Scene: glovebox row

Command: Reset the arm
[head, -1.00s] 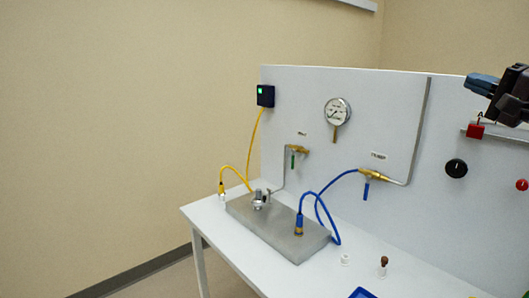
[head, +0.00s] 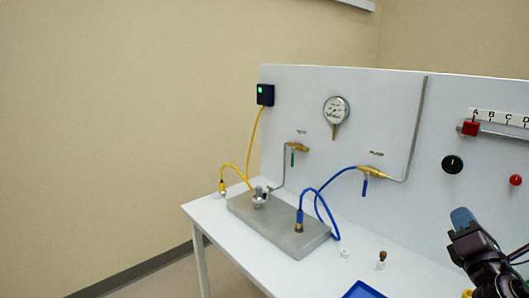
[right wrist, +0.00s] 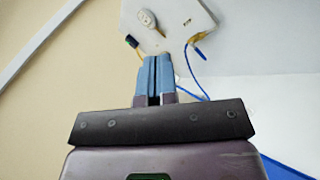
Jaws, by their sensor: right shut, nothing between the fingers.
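My right gripper (head: 463,218) is at the lower right of the head view, in front of the panel and above the right part of the table. Its blue fingers are together with nothing between them, and they also show closed in the right wrist view (right wrist: 154,75). It appears to touch nothing. My left gripper is not in view.
A white panel (head: 380,100) stands on the white table (head: 205,215). It carries a gauge (head: 336,110), a black knob (head: 452,164) and a red slider (head: 470,129). A metal block (head: 285,230) with yellow and blue hoses, small vials (head: 381,260) and a blue tray (head: 362,290) are on the table.

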